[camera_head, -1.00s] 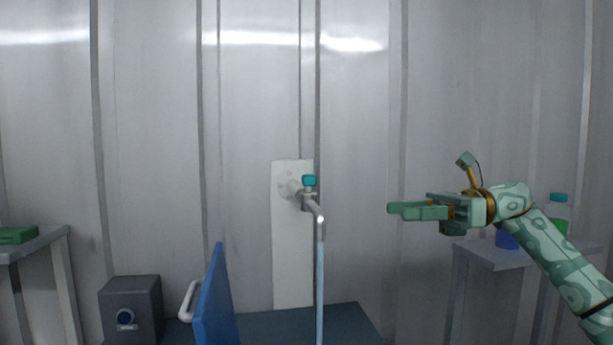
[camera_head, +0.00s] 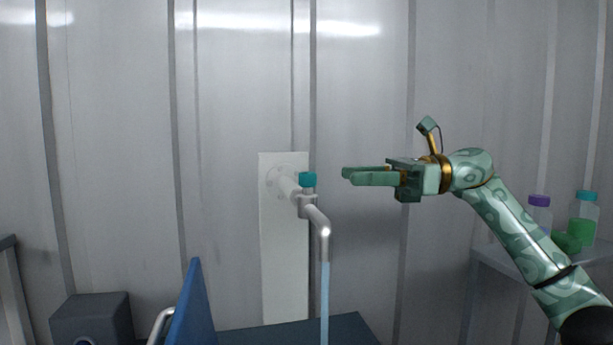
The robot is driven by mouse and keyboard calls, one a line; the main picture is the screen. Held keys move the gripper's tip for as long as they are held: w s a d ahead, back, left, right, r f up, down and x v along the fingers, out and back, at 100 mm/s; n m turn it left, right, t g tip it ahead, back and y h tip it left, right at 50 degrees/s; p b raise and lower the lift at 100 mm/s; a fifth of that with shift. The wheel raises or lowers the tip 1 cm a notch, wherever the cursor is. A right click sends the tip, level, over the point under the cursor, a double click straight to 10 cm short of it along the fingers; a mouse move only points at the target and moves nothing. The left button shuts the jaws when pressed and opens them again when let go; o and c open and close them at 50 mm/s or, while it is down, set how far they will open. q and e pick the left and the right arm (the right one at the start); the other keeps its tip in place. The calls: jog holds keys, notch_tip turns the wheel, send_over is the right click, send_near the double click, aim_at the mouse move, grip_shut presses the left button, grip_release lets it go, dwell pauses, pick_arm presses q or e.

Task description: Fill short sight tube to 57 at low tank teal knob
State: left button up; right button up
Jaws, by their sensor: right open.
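A grey tap with a teal knob (camera_head: 308,180) on top sticks out from a white wall plate (camera_head: 284,240). Its spout (camera_head: 322,228) bends down, and a pale blue stream of water (camera_head: 325,295) runs from it out of the bottom of the view. My right gripper (camera_head: 345,176) is open and empty, its fingers pointing left at about the knob's height, with a small gap in the picture between fingertips and knob. The short sight tube and any scale on it are not clearly visible. My left gripper is not in view.
A blue panel with a white handle (camera_head: 187,307) stands at lower left, before a dark surface (camera_head: 345,328). A dark grey box (camera_head: 90,315) is at far lower left. A side table (camera_head: 495,262) on the right bears bottles with purple (camera_head: 540,200) and teal caps (camera_head: 587,196).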

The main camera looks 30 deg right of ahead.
aim_at(307, 176)
jog(key=x, duration=0.9)
jog(key=shift+a, duration=0.15)
jog(key=c, duration=1)
